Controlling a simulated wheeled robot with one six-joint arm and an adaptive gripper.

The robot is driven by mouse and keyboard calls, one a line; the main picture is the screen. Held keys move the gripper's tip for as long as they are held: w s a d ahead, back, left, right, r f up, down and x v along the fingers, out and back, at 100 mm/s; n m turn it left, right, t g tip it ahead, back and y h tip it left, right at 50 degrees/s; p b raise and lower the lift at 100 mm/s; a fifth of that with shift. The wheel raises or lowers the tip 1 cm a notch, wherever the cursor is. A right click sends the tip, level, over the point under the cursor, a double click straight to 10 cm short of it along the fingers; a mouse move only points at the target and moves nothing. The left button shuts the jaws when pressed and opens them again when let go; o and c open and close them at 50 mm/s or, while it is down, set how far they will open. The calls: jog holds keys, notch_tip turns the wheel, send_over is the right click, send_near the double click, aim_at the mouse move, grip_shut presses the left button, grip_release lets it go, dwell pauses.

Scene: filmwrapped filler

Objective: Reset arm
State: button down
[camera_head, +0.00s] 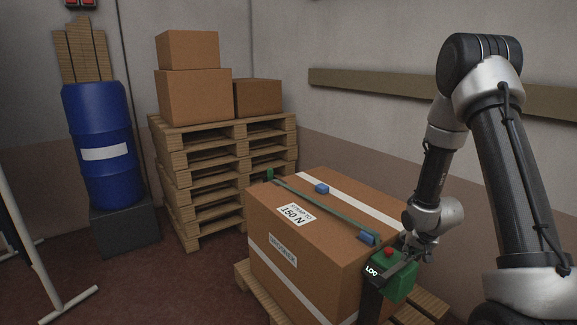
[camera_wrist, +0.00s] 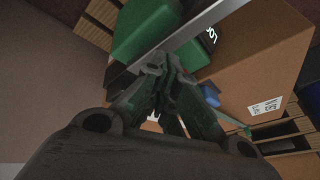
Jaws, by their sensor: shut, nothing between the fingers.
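My arm reaches in from the right in the head view. My gripper (camera_head: 408,256) is beside the right edge of a large brown carton (camera_head: 325,228), close to a green box-shaped device (camera_head: 399,277) with a red button on top. In the wrist view my gripper (camera_wrist: 165,90) is shut and empty, its fingers together near a grey metal bar (camera_wrist: 195,30) and the green device (camera_wrist: 143,28). I cannot tell whether the fingers touch them. The carton also shows in the wrist view (camera_wrist: 262,58).
The carton has white bands, a green strap (camera_head: 310,202), blue pieces (camera_head: 321,188) and labels, and stands on a pallet (camera_head: 428,306). Stacked pallets (camera_head: 200,175) with boxes (camera_head: 193,97) and a blue drum (camera_head: 98,135) stand behind. A wall rail (camera_head: 400,88) runs behind my arm.

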jog(key=s+r+n+g+h, duration=0.1)
jog(key=s+r+n+g, duration=0.3)
jog(key=s+r, duration=0.95)
jog(key=s+a+r+t, duration=0.1)
jog(key=s+a+r, duration=0.1)
jog(key=s+r, duration=0.7)
jog(key=s+a+r+n+t, duration=0.1)
jog(key=s+a+r+t, duration=0.1)
jog(key=s+r, duration=0.6)
notch_tip(320, 180, up, 4)
jog(key=shift+s+a+f+y, duration=0.1)
jog(key=shift+s+a+y, duration=0.25)
jog(key=shift+a, duration=0.25)
